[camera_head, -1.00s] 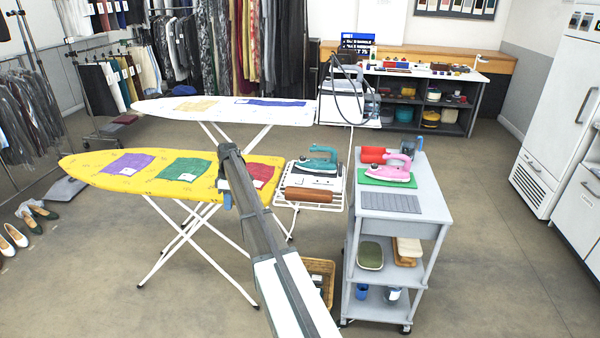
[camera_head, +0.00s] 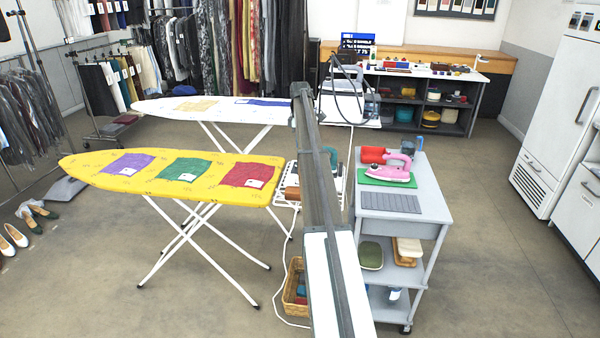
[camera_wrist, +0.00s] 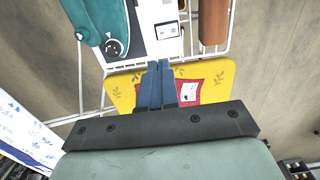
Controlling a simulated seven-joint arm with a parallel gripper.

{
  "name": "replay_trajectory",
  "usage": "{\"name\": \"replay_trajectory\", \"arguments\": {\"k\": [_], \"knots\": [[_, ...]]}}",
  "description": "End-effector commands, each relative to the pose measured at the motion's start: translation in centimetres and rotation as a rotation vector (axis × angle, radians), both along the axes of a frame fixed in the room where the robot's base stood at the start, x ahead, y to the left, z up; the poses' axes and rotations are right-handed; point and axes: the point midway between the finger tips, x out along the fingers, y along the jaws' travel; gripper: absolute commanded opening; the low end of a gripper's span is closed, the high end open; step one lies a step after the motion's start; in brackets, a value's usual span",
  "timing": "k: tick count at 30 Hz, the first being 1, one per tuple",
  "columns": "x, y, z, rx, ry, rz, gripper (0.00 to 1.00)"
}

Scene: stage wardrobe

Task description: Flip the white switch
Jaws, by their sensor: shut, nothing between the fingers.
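A small white rocker switch (camera_wrist: 166,31) is on the pale base unit beside the teal iron (camera_wrist: 112,22) in the wrist view. A round dark dial sits on the iron's end. My gripper (camera_wrist: 156,66) has blue fingers shut together with nothing between them. In the wrist view its tips lie just below the switch in the picture, over the near edge of the base's white rack (camera_wrist: 128,67); the height gap cannot be judged. In the head view my arm hides the gripper, the switch and most of the iron.
A yellow ironing board (camera_head: 140,176) with a red cloth (camera_head: 250,174) lies to the left. A brown roll (camera_wrist: 214,22) lies right of the switch in the wrist view. A grey trolley (camera_head: 420,201) with a pink iron (camera_head: 392,171) stands right of my arm.

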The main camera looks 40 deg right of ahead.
Motion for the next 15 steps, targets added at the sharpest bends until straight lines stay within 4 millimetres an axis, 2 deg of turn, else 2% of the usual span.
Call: {"name": "replay_trajectory", "arguments": {"k": [15], "knots": [[-0.35,0.39,0.11,0.000,0.000,0.000,0.00]]}}
